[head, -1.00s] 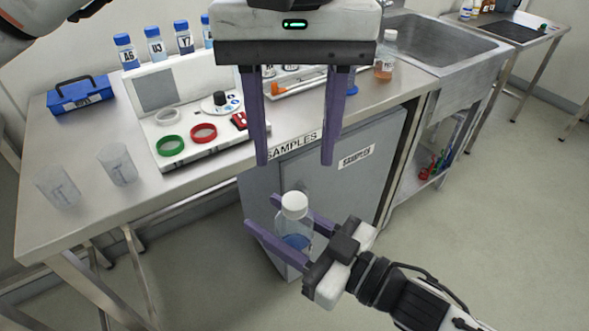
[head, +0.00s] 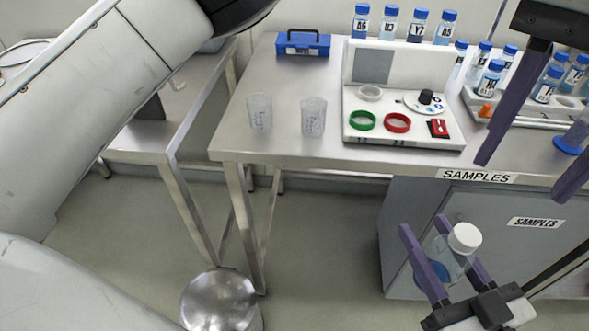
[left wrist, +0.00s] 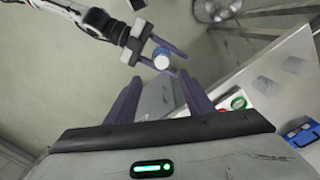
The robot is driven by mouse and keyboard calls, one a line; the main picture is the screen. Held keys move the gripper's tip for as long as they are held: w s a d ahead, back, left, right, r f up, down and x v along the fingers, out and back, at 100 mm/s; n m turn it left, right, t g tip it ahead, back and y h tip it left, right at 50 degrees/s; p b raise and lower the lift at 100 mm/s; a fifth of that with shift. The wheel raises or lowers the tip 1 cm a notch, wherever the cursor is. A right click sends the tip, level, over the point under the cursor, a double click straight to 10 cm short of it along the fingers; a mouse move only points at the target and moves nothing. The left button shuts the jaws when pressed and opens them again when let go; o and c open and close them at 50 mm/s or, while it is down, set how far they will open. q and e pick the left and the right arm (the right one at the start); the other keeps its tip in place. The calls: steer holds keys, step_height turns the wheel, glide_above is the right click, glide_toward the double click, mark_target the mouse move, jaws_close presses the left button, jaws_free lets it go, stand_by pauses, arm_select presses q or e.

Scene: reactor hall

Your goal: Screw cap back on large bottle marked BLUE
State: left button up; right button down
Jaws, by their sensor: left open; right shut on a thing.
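A clear bottle (head: 437,262) with blue liquid is held in front of the cabinet, below the bench top. A white cap (head: 466,238) sits on its mouth; I cannot tell how tightly. No marking on the bottle is readable. My right gripper (head: 425,224) is shut around the bottle's body. My left gripper (head: 520,182) is open and empty, with its fingers pointing down, above and to the right of the cap. In the left wrist view, the white cap (left wrist: 161,62) shows beyond and between my open left fingers (left wrist: 160,78).
The steel bench (head: 275,148) holds two clear beakers, a blue toolbox (head: 303,43), a white panel (head: 405,125) with coloured rings, and several blue-capped bottles. The SAMPLES cabinet (head: 480,225) is behind the held bottle. A round metal stool (head: 220,300) stands at lower left.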

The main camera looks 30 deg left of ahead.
arm_select(q)
steer(key=s+d+n+g+h, duration=0.6)
steer(key=s+d+g+h, duration=0.3)
steer(key=d+g+h, duration=0.15)
steer(key=w+a+r+n+h, duration=0.2)
steer(key=w+r+n+h, duration=0.2)
steer(key=w+n+h, duration=0.5)
steer(key=w+a+f+n+t+h, duration=0.2)
steer(key=w+a+f+n+t, duration=0.25)
steer(key=n+t, duration=0.8)
steer(key=w+a+f+n+t+h, duration=0.2)
steer(key=w+a+f+n+t, duration=0.3)
steer(key=n+t, duration=0.7)
steer(key=w+a+f+n+t+y, duration=0.2)
steer(key=a+f+n+y, duration=0.4)
steer(key=f+n, duration=0.4)
steer(key=w+a+f+n+t+y, duration=0.25)
steer(key=a+f+n+y, duration=0.25)
steer(key=f+n+y, duration=0.55)
steer(key=s+a+f+n+g+y, duration=0.2)
steer(key=s+a+f+n+g, duration=0.3)
steer(key=s+f, duration=0.6)
steer(key=s+a+f+n+g+y, duration=0.2)
steer(key=s+a+f+n+g, duration=0.2)
steer(key=s+a+f+n, duration=0.3)
steer(key=s+f, duration=0.5)
steer(key=f, duration=0.3)
steer(key=shift+a+f+n+g+y, duration=0.15)
steer(key=shift+a+n+g+y, duration=0.15)
steer(key=shift+g+y, duration=0.1)
